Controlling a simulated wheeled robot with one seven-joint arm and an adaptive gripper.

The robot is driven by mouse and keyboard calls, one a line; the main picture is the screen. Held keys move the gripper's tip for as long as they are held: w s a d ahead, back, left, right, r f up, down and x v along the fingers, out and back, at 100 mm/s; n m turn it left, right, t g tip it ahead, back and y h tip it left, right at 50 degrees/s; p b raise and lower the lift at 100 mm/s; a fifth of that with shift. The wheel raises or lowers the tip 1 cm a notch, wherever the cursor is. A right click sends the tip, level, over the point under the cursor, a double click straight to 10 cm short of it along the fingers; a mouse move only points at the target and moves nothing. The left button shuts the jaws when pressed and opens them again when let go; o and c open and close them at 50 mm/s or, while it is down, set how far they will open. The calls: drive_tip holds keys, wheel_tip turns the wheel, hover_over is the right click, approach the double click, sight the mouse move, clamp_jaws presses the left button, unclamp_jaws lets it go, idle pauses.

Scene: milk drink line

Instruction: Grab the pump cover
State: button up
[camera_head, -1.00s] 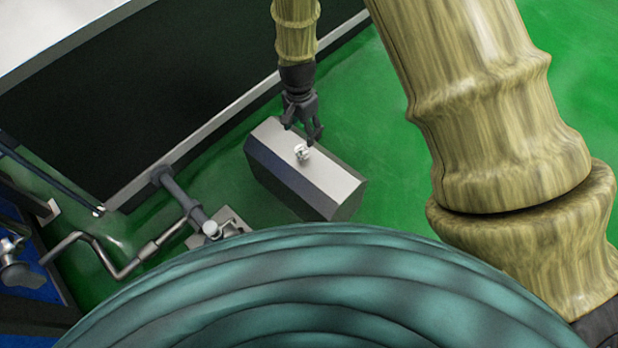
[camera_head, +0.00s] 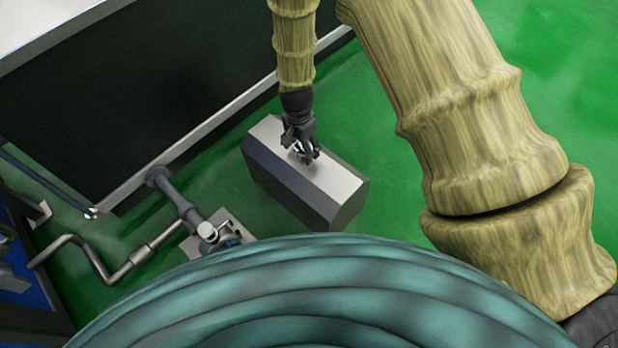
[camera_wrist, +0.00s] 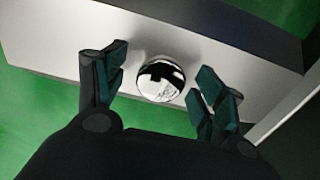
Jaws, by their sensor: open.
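The pump cover is a small shiny round metal piece (camera_wrist: 161,81) on the pale top of a box-shaped block (camera_head: 335,181). In the wrist view it lies between the two dark fingers of my gripper (camera_wrist: 158,88), with a gap on each side. My gripper also shows in the head view (camera_head: 304,154), low over the block's top with its fingers apart around the cover. There the fingers hide most of the cover. I cannot tell whether the fingertips touch the block.
A large dark-sided machine (camera_head: 130,100) with a pale lower edge stands behind the block to the left. Metal piping (camera_head: 120,262) and a pipe fitting (camera_head: 208,232) lie at lower left. Green floor (camera_head: 420,190) is open to the right of the block.

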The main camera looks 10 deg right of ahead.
drive_tip(key=shift+f, duration=0.3)
drive_tip(key=shift+r, duration=0.1)
clamp_jaws()
drive_tip(key=shift+r, duration=0.15)
